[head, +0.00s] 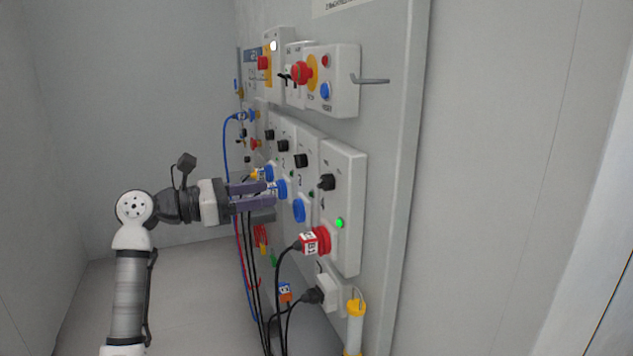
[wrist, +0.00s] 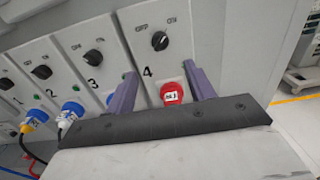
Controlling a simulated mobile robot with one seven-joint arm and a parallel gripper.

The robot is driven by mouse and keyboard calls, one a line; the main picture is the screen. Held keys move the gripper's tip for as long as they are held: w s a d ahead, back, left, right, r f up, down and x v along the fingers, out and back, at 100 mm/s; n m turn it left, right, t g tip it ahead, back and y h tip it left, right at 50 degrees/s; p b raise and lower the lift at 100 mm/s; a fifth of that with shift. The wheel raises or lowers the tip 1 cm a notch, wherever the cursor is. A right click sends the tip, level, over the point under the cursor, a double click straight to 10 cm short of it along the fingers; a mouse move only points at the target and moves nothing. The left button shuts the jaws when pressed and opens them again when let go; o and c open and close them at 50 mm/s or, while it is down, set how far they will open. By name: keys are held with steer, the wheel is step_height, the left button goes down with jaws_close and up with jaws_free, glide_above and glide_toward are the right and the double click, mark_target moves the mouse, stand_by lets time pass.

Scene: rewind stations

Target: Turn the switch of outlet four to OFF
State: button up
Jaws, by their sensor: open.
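Outlet four is the grey box (wrist: 147,56) marked 4 in the wrist view, and the nearest box of the lower row (head: 350,165) in the head view. Its black rotary switch (wrist: 160,41) sits below the OFF and ON labels; it also shows in the head view (head: 326,182). The knob seems turned toward ON, though its mark is small. A green lamp (head: 339,223) on the box is lit. A red plug (wrist: 172,94) is in its socket. My gripper (wrist: 160,70) is open and empty, its purple fingers apart from the switch. In the head view my gripper (head: 274,195) is left of outlet four.
Outlets three (wrist: 92,62) and others stand to the left, with blue plugs (wrist: 72,109) and hanging cables. Free floor lies left of the panel.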

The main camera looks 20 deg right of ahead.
mark_target(319, 185)
steer(key=d+p, duration=0.2)
steer(key=d, duration=1)
steer(key=shift+w, duration=0.2)
steer(key=c, duration=1)
